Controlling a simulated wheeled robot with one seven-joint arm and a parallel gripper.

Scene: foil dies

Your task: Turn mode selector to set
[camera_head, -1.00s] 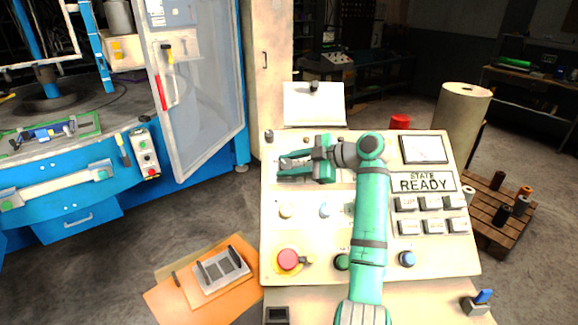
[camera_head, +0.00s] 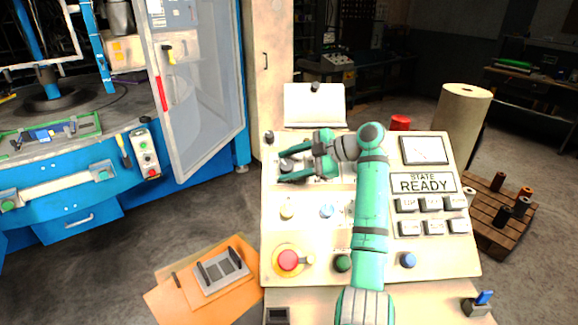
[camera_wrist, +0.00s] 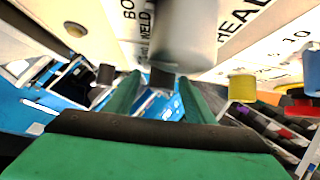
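Part of the panel lettering is cut off there.
Several grey keys (camera_head: 433,227) are at right. A dark knob (camera_head: 269,137) stands at the panel's top left corner. The blue machine (camera_head: 68,180) is further left.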

